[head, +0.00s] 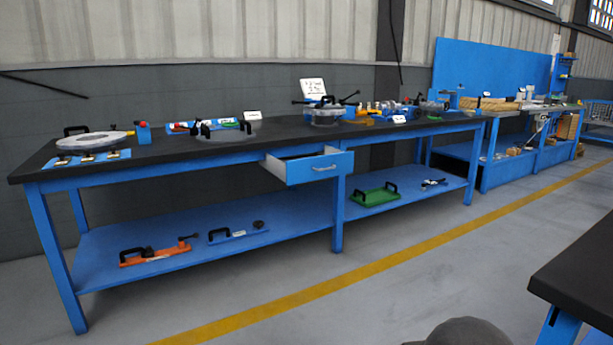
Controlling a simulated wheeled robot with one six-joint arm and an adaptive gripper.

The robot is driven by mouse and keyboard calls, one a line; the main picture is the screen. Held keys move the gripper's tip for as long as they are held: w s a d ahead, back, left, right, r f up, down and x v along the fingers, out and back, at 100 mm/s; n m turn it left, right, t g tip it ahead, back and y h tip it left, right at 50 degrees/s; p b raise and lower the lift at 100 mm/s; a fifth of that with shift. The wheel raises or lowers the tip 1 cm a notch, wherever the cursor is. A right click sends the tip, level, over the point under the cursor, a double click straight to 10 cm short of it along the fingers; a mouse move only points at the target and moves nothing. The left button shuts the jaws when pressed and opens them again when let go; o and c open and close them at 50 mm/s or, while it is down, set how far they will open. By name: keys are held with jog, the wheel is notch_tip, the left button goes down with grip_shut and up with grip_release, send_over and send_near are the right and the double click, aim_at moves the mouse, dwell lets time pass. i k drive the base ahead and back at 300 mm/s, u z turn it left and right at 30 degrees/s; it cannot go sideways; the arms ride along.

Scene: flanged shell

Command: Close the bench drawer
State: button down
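The bench drawer (319,166) is blue with a small light handle (324,168) on its front. It is pulled out from under the black top of the long blue bench (190,172), near the bench's middle.
The bench top bears several flanged fixtures and tools. The lower shelf (190,232) holds an orange tool (158,252) and a green tray (374,195). Grey floor with a yellow line (300,298) lies clear in front. A dark-topped table (580,265) stands at right.

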aim_at(331, 162)
jog(key=u, duration=0.8)
jog(key=i, duration=1.7)
jog(key=z, duration=0.6)
